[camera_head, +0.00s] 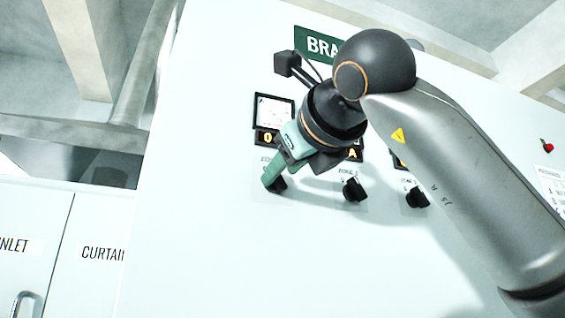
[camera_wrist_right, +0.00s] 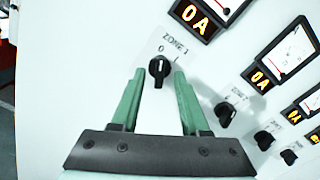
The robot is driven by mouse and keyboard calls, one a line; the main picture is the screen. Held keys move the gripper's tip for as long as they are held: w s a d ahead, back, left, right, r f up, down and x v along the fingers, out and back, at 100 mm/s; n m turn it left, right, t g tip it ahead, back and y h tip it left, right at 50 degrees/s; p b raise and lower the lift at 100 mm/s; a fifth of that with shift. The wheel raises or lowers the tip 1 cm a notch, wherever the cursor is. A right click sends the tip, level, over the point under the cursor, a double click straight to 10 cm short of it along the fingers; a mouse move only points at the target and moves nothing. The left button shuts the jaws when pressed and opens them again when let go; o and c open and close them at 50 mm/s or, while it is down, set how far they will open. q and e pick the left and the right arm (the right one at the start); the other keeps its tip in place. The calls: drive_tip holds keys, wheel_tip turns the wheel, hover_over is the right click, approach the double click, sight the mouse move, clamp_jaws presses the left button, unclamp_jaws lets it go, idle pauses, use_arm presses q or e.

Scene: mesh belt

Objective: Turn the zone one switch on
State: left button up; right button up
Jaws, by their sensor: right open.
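The zone one switch (camera_wrist_right: 159,70) is a black rotary knob on the white panel, below the label "ZONE 1" with marks 0 and I. Its white pointer mark appears to face the 0. My right gripper (camera_wrist_right: 159,72) is open, with a green finger on each side of the knob in the wrist view. I cannot tell whether either finger touches it. In the head view the right gripper (camera_head: 270,178) is at the panel and partly hides the zone one switch (camera_head: 280,185). My left gripper is not in view.
Similar knobs sit to the right, the zone two knob (camera_head: 354,189) being closest and another knob (camera_head: 417,197) beyond it. Above the zone one switch are a display (camera_wrist_right: 195,20) reading 0 A and a dial meter (camera_head: 273,112). White doors (camera_head: 60,240) stand at left.

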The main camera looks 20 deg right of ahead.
drive_tip(key=shift+w, duration=0.5)
clamp_jaws()
idle(0.3)
